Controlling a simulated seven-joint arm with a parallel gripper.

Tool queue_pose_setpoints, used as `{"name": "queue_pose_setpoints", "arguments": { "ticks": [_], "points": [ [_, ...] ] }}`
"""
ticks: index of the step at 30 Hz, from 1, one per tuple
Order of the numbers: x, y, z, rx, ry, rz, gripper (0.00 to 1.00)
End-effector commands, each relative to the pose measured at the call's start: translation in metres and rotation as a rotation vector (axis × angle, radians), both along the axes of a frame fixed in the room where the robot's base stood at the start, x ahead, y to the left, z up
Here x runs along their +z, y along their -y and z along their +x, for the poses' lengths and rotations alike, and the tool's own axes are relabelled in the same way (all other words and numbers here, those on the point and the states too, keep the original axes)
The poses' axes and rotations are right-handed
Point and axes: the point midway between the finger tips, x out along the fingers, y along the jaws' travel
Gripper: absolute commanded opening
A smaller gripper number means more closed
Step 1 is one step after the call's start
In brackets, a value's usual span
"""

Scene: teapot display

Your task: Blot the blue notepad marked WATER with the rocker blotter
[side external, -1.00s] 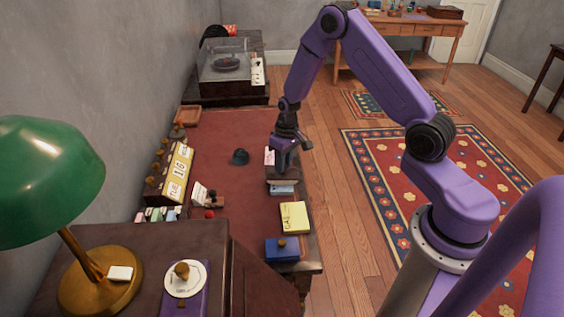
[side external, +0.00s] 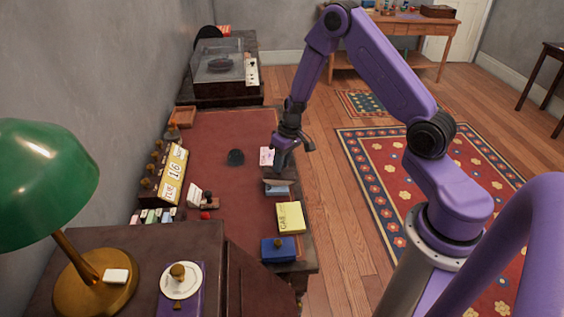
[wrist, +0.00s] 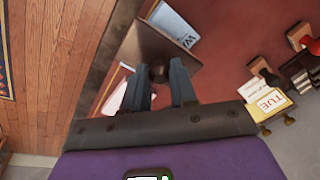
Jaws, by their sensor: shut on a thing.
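The blue notepad (side external: 280,191) lies near the right edge of the desk. It also shows at the top of the wrist view (wrist: 175,22), with the start of its lettering readable as "W". My gripper (side external: 281,163) is just behind the notepad in the side view. In the wrist view its two fingers (wrist: 162,88) are shut on the knob of the dark brown rocker blotter (wrist: 152,50). The blotter's plate covers part of the notepad. I cannot tell whether it touches the paper. In the side view the blotter is mostly hidden by my fingers.
A pinkish pad (side external: 266,153) lies left of my gripper, a yellow pad (side external: 290,217) and a blue box (side external: 278,250) nearer the camera. A perpetual calendar (side external: 173,174) and stamps stand along the wall side. The middle of the red desktop (side external: 230,190) is mostly clear.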

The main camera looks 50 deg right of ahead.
Motion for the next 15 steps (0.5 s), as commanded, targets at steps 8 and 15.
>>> {"name": "queue_pose_setpoints", "arguments": {
  "ticks": [8, 15],
  "points": [
    [-0.0004, -0.0061, 0.0049, 0.004, -0.054, -0.060, 0.00],
    [-0.0015, -0.0112, 0.0088, 0.005, -0.109, -0.107, 0.00]
  ]
}}
